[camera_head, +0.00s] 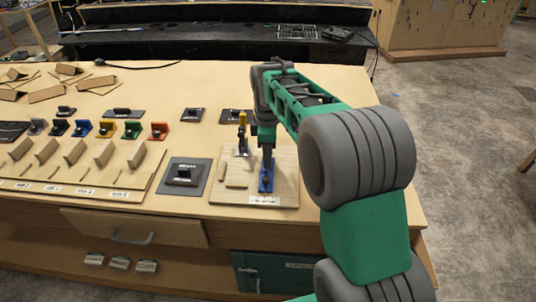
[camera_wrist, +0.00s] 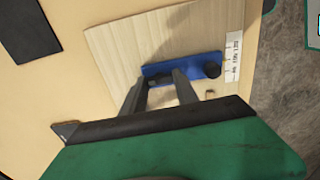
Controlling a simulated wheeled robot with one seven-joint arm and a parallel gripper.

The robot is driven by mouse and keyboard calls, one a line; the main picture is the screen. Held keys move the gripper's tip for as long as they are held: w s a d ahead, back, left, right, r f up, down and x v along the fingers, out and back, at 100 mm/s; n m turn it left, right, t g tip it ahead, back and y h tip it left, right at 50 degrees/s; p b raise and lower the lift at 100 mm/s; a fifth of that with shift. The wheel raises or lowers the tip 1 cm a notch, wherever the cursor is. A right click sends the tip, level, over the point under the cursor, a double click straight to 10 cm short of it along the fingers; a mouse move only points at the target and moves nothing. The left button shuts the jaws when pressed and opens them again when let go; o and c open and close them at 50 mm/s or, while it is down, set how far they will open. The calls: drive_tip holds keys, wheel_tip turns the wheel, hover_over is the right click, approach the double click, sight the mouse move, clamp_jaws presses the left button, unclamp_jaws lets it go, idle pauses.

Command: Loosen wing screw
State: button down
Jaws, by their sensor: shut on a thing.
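A blue plate (camera_head: 267,184) lies on a light wooden board (camera_head: 287,170) at the table's front; the blue plate also shows in the wrist view (camera_wrist: 194,68). My gripper (camera_head: 267,158) points down onto the far part of the blue plate. In the wrist view, my gripper's fingers (camera_wrist: 160,79) stand on either side of a dark piece, apparently the wing screw (camera_wrist: 159,80), and are shut on it. The screw's wings are mostly hidden by the fingers. A round dark knob (camera_wrist: 212,69) sits at the other end of the plate, beside a white label (camera_wrist: 234,57).
A dark pad with a block (camera_head: 184,177) lies further left, near several coloured switches and wooden pieces. The table right of the board is partly hidden by my arm.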

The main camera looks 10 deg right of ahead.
drive_tip(key=shift+s+f, duration=0.2)
drive_tip(key=shift+f, duration=0.15)
drive_tip(key=c, duration=1.4)
unclamp_jaws()
drive_tip(key=o, duration=0.5)
drive_tip(key=shift+w+r, duration=0.15)
drive_tip(key=shift+r, duration=0.05)
drive_tip(key=shift+r, duration=0.15)
wheel_tip(320, 180, up, 7)
drive_tip(key=shift+f+b, duration=0.1)
drive_tip(key=shift+b, duration=0.3)
drive_tip(key=shift+r, duration=0.4)
